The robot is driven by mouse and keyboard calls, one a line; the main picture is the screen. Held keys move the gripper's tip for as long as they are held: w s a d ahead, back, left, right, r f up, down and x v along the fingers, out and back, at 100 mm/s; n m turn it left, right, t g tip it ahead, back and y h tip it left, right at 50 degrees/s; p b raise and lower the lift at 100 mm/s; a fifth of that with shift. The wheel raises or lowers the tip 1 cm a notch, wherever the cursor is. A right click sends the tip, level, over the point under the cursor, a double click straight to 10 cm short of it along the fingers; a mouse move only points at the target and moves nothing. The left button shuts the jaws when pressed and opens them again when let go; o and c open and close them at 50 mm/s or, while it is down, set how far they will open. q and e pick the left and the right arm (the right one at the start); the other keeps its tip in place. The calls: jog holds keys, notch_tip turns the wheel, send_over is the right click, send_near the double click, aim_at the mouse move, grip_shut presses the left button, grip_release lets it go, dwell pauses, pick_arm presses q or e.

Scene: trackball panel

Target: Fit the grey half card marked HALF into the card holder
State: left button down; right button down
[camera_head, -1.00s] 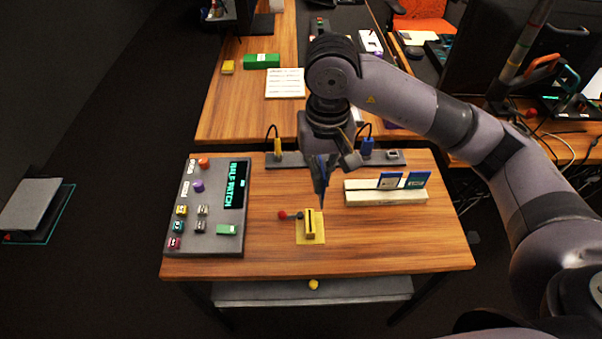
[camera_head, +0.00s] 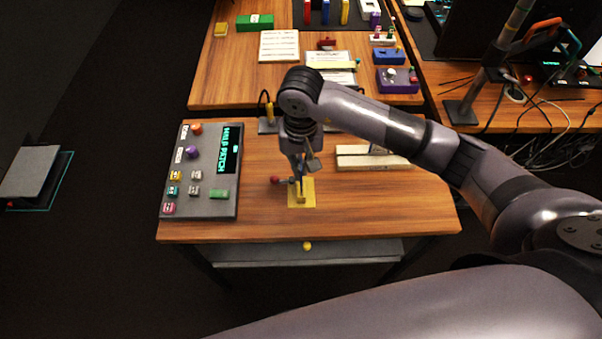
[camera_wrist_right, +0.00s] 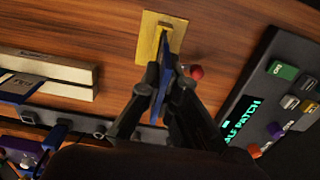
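The card holder is a small upright yellow block on a flat yellow plate (camera_head: 309,203), near the middle of the table. It also shows at the top of the right wrist view (camera_wrist_right: 150,48). My right gripper (camera_head: 300,176) is just above it, pointing down. In the right wrist view its fingers (camera_wrist_right: 164,80) are shut on a thin card (camera_wrist_right: 165,62), seen nearly edge-on, which looks dark blue. No grey face or HALF mark shows. The card's far end overlaps the holder; I cannot tell if it is in the slot. My left gripper is not in view.
A red ball-tipped lever (camera_head: 275,180) stands left beside the holder. A grey panel (camera_head: 205,208) with buttons and a HALF PATCH screen is further left. A pale rack (camera_head: 350,163) stands right, with a blue card (camera_wrist_right: 22,88) showing. The table front is clear.

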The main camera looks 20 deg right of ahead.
jog(key=shift+f, duration=0.35)
notch_tip(320, 180, down, 4)
jog(key=shift+r+p, duration=0.1)
jog(key=shift+p, duration=0.2)
jog(key=shift+f, duration=0.2)
jog(key=c, duration=1.8)
grip_release()
